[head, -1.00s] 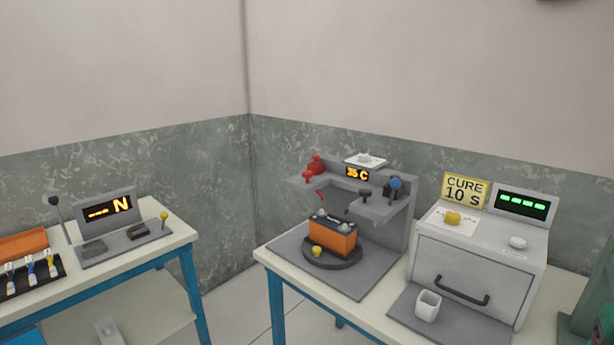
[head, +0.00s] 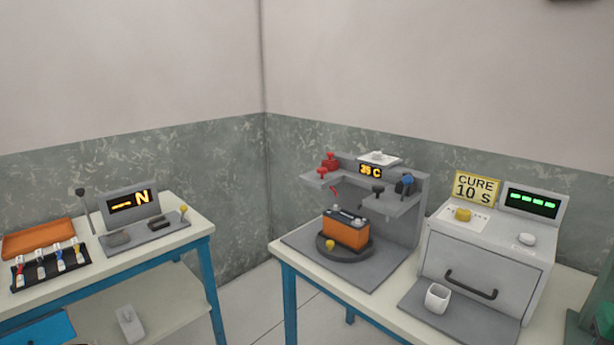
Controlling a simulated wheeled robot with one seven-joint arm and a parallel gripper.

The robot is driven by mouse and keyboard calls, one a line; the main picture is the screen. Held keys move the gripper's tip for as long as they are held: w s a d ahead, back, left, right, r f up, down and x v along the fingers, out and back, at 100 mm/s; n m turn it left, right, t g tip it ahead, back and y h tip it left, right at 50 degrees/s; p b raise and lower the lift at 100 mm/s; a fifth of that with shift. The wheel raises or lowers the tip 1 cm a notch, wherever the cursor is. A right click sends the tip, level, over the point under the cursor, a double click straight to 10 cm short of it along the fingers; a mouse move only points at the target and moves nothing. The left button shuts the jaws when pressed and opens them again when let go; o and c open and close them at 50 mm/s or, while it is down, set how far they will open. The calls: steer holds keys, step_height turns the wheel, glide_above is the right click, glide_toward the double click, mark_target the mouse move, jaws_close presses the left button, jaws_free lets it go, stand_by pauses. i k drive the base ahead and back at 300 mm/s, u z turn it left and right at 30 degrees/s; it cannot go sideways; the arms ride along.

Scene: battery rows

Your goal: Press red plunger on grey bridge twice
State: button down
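The grey bridge (head: 422,205) stands on the right-hand table, with an orange display on its upright. Red plunger knobs (head: 327,163) sit at the left end of its arm; one is at the front edge and one a little behind. Below, an orange battery (head: 345,233) with a dark top rests on a dark round turntable (head: 325,246) with a small yellow knob. My gripper is not in view.
A grey oven-like box (head: 450,262) marked CURE 10 S stands right of the bridge, with a white cup (head: 437,298) before it. The left table holds a display unit (head: 128,205), an orange tray (head: 38,240) and several brushes. A floor gap separates the tables.

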mark_target(321, 171)
steer(key=u, duration=0.5)
steer(key=k, duration=1.15)
steer(key=u, duration=1)
steer(key=i, duration=1.05)
steer(key=z, duration=0.35)
steer(key=i, duration=1.15)
steer(key=z, duration=0.7)
